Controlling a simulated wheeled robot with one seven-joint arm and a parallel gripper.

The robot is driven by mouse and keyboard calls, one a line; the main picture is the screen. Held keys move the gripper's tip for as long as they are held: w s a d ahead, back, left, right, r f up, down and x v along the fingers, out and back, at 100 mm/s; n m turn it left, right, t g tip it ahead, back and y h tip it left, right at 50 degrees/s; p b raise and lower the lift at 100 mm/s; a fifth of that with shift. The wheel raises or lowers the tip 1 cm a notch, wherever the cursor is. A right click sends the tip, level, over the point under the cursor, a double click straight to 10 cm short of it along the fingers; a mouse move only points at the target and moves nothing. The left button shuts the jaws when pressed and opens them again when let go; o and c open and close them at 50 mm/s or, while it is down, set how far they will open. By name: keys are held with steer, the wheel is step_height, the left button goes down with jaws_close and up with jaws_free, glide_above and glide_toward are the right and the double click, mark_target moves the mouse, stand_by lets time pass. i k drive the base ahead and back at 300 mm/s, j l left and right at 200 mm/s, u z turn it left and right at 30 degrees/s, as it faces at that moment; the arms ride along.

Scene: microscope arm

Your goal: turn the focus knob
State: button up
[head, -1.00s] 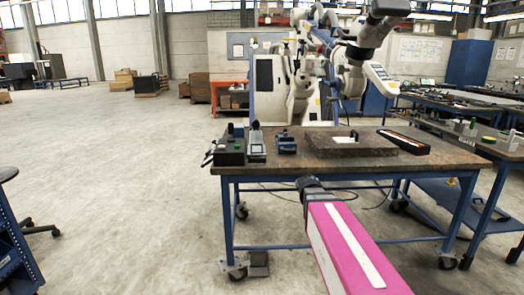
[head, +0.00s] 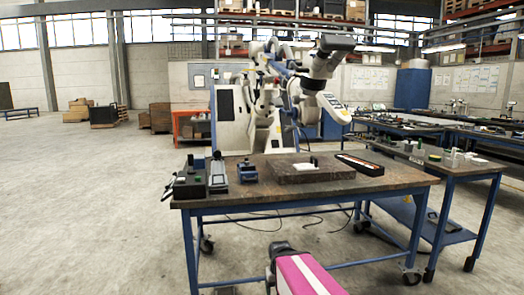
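A white jointed microscope arm (head: 310,85) stands behind the table and reaches up and to the right. A dark-topped head (head: 335,43) is at its upper end, above the back right of the table. I cannot pick out the focus knob on it at this size. My pink arm with a white stripe shows at the bottom centre, with a dark end (head: 281,249) in front of the table's near edge, well apart from the microscope arm. I see no fingers there, so I cannot tell whether my gripper is open or shut.
A table with blue legs (head: 400,182) stands between me and the microscope arm. It bears a dark slab (head: 312,176), a long dark case (head: 360,165) and several small devices (head: 190,184) at its left. More benches (head: 480,165) stand at right.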

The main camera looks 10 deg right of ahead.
mark_target(296, 99)
steer(key=i+l, duration=0.1)
steer(key=l, duration=1.7)
steer(key=i+j, duration=0.15)
steer(key=j, duration=0.15)
steer(key=i+j, duration=0.15)
steer(key=j, duration=0.15)
steer(key=i+j, duration=0.15)
steer(key=k+j+u, duration=0.05)
steer(key=j, duration=0.05)
